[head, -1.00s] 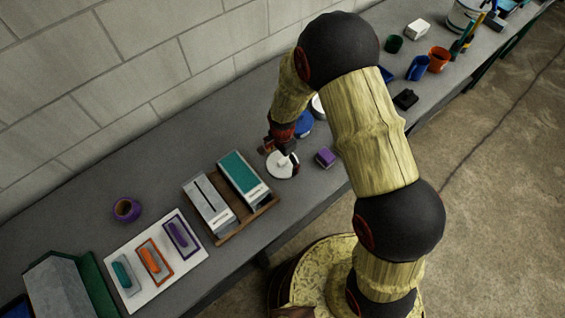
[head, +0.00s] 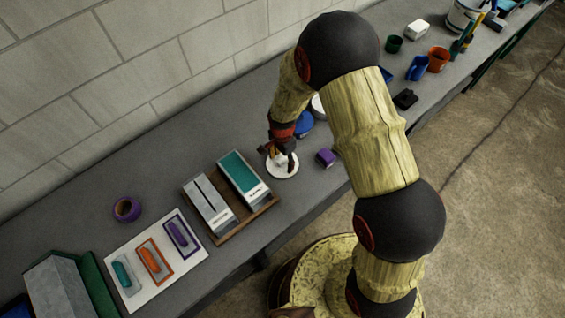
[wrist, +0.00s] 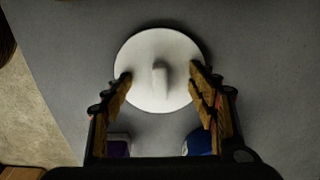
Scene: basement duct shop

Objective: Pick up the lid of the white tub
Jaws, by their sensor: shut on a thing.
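The white round lid (head: 284,173) with a raised grip in its middle lies level at the bench's middle; it also shows in the wrist view (wrist: 143,92). My gripper (head: 283,160) points down over it. In the wrist view my gripper (wrist: 160,76) has one finger on each side of the raised grip, over the lid. It is shut on the lid, though the exact contact is hard to see. The tub's body cannot be made out under the lid, and I cannot tell whether the lid is raised.
A purple block (head: 326,157) lies close to the right of the lid, and a blue round thing (head: 304,124) stands behind. A wooden tray (head: 262,209) with two boxes is at the left. Cups and a black item (head: 405,99) stand farther right.

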